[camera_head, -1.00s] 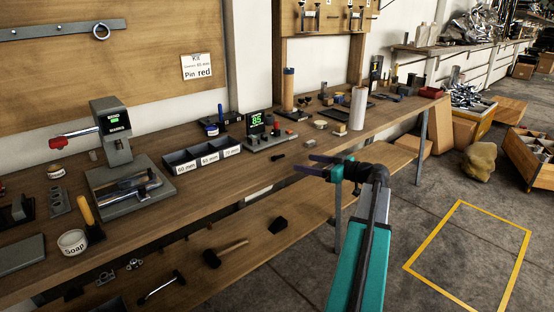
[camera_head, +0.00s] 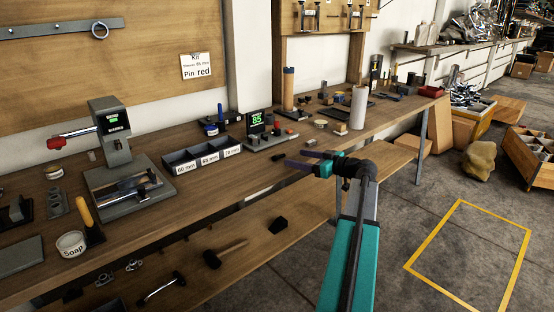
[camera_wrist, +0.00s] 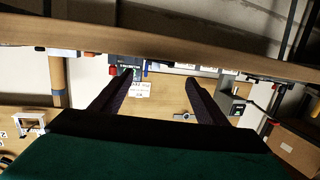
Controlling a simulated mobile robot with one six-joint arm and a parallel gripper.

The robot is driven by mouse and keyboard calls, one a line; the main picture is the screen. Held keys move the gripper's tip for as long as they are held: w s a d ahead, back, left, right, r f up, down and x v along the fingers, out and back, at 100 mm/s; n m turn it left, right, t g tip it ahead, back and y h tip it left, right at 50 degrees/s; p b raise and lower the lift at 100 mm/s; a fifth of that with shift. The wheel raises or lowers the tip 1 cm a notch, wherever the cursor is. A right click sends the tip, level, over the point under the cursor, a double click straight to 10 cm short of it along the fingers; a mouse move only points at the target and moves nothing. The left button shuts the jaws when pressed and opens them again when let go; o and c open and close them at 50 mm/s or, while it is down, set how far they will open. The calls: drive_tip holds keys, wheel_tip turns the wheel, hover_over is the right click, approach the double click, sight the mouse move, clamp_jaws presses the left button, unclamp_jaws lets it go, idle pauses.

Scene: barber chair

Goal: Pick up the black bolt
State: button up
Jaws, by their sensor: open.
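A small dark piece, which looks like the black bolt (camera_head: 278,158), lies on the workbench near its front edge. It sits between the labelled bins and my gripper, and is too small to make out its shape. My gripper (camera_head: 296,159) is at the bench's front edge, just right of this piece, with its two dark fingers apart and pointing left. In the wrist view my gripper (camera_wrist: 159,78) shows both fingers spread with nothing between them. I cannot make out the bolt in the wrist view.
The workbench (camera_head: 130,236) holds a grey press (camera_head: 112,140), labelled bins (camera_head: 203,158), a green 85 display (camera_head: 256,120) and a white cylinder (camera_head: 358,108). Floor to the right is open around a yellow outline (camera_head: 470,204).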

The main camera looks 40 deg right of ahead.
sight(279, 157)
drive_tip(key=shift+x, duration=2.45)
drive_tip(key=shift+w, duration=0.1)
drive_tip(key=shift+x, duration=2.5)
drive_tip(key=c, duration=1.1)
